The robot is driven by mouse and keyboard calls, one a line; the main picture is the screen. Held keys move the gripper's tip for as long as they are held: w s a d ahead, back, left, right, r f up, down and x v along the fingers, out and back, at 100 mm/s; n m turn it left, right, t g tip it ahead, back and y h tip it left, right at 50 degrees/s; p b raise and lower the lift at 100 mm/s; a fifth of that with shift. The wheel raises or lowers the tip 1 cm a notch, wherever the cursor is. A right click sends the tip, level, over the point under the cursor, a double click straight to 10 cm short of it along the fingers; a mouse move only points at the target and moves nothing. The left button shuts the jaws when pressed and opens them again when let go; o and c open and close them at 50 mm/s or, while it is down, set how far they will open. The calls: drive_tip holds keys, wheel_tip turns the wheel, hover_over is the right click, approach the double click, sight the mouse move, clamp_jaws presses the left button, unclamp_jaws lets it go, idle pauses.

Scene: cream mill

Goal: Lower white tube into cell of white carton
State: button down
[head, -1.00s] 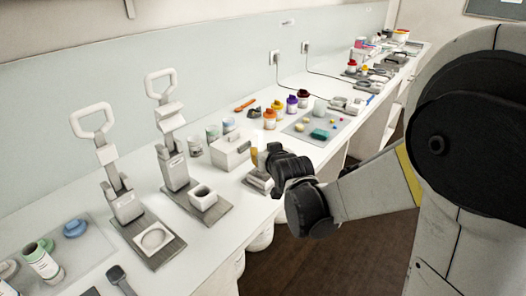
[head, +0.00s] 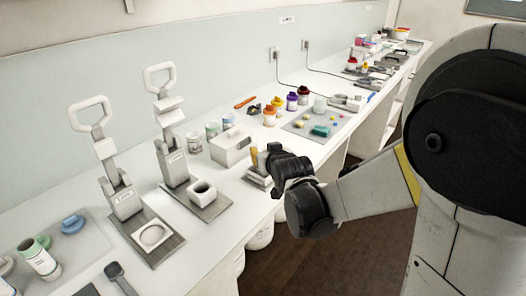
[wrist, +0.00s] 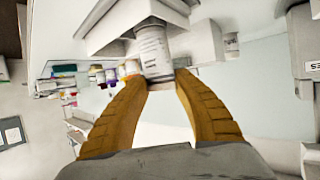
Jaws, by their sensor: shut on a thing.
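My gripper (wrist: 160,80) has yellow-brown fingers on both sides of the white tube (wrist: 154,52) and is shut on it. The wrist picture looks turned over. There the tube's far end reaches the pale white carton (wrist: 105,28), and I cannot tell how deep it sits in a cell. In the head view my gripper (head: 262,160) is just above the carton (head: 257,178), near the counter's front edge. My gripper and wrist hide most of the carton and nearly all of the tube there.
Two hand presses (head: 172,155) stand farther left, with a white square cup (head: 203,192) before one. Several coloured bottles (head: 291,101) and a grey mat (head: 322,138) lie beyond to the right.

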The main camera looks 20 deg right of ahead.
drive_tip(key=shift+f+b, duration=0.3)
drive_tip(key=shift+f, duration=0.1)
idle(0.3)
drive_tip(key=c, duration=1)
unclamp_jaws()
wheel_tip(320, 180, up, 6)
drive_tip(key=p, duration=0.5)
drive_tip(key=s+g, duration=0.2)
drive_tip(key=s, duration=0.8)
drive_tip(key=s+g, duration=0.2)
drive_tip(key=s, duration=0.8)
drive_tip(key=s+g, duration=0.2)
drive_tip(key=s, duration=0.8)
drive_tip(key=shift+f, duration=0.4)
